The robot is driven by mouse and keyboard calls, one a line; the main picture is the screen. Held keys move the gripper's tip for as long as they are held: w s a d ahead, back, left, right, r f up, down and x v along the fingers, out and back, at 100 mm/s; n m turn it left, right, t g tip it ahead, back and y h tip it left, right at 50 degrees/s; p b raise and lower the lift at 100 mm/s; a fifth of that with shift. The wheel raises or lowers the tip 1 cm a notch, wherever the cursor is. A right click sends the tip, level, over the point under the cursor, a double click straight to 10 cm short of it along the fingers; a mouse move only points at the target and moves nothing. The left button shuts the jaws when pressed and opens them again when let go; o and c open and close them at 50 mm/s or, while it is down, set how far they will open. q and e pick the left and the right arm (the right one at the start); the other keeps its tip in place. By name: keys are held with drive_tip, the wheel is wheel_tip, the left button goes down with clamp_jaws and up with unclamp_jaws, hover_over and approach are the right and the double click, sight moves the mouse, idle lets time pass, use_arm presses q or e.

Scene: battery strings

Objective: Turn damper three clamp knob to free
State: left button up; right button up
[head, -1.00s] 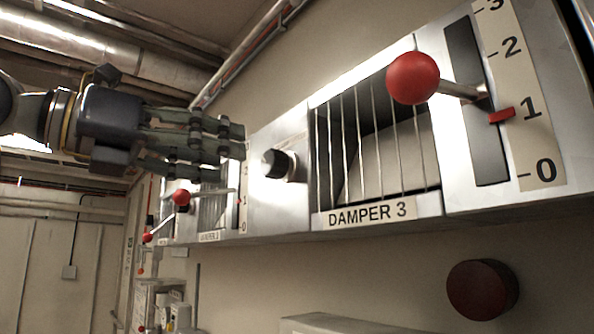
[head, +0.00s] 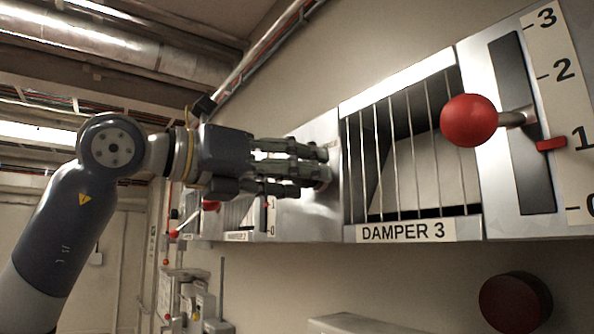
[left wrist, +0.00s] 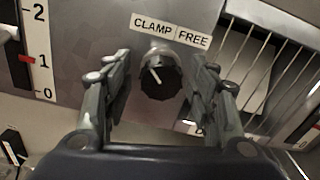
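The damper three clamp knob (left wrist: 160,80) is black and round with a white pointer line. In the left wrist view it sits under a CLAMP | FREE label (left wrist: 171,30), its line slanting up-left to the CLAMP side. My left gripper (left wrist: 161,68) is open, one finger on each side of the knob; small gaps show between them. In the head view my left gripper (head: 322,166) is at the plate left of the DAMPER 3 grille (head: 403,232), and its fingers mostly hide the knob. My right gripper is not in view.
Right of the grille, a lever with a red ball (head: 468,120) sticks out of a slotted scale; a red marker (head: 551,144) stands near 1. A dark red round button (head: 515,302) is on the wall below. Another damper panel (head: 237,236) lies further left.

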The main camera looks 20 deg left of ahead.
use_arm(q)
drive_tip(key=shift+d, duration=0.15)
drive_tip(key=c, duration=0.9)
drive_tip(key=shift+c, duration=0.3)
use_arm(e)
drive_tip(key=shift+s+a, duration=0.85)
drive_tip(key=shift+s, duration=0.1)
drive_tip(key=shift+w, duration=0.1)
